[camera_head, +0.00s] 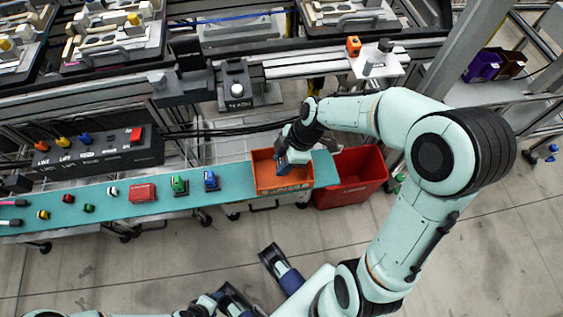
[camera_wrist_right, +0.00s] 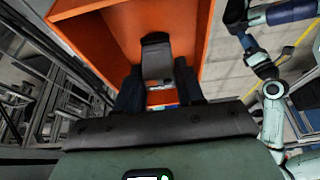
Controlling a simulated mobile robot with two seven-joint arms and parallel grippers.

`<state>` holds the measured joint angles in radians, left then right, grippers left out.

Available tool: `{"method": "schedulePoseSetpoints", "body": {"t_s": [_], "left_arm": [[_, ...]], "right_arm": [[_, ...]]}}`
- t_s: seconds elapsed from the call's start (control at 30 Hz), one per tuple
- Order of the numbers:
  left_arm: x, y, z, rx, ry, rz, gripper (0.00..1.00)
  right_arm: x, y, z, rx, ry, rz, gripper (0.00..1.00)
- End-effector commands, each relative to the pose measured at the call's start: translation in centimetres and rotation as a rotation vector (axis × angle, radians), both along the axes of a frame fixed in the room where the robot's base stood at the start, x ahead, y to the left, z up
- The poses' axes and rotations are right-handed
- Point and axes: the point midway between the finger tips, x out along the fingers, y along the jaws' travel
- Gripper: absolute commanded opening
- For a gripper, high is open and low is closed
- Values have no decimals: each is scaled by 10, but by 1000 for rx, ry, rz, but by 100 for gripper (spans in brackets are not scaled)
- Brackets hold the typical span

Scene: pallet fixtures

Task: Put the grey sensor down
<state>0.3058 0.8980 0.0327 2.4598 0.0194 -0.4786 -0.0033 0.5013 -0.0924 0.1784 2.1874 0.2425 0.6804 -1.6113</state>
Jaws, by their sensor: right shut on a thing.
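My right gripper (camera_head: 283,163) reaches into the orange bin (camera_head: 264,186) at the right end of the teal conveyor. In the right wrist view, its two dark fingers (camera_wrist_right: 160,88) are shut on a dark grey block, the grey sensor (camera_wrist_right: 157,58). The sensor is over the orange bin (camera_wrist_right: 122,35), whose walls stand around it. I cannot tell whether the sensor touches the floor of the bin. In the head view the gripper hides the sensor.
A red crate (camera_head: 362,172) stands just right of the orange bin. The teal conveyor (camera_head: 115,205) carries several small coloured parts and a red box (camera_head: 142,193). The floor in front is mostly clear.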

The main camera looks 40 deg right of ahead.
Motion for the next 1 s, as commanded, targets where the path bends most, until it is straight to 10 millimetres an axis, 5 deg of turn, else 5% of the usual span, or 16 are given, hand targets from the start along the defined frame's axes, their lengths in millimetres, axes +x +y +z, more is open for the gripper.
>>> {"method": "schedulePoseSetpoints", "body": {"t_s": [0.5, 0.53, 0.6, 1.0], "left_arm": [[7, 3, -7, 9, -19, 8, 57], [7, 4, -7, 10, -20, 8, 57], [7, 3, -6, 9, -20, 8, 57], [3, 1, -1, 3, -8, 3, 57]], "right_arm": [[0, 0, -12, 0, -1, 0, 0], [0, 0, -12, 0, -1, 0, 41], [0, 0, -11, 0, -1, 0, 63], [0, 0, -6, 0, -1, 0, 63]]}}
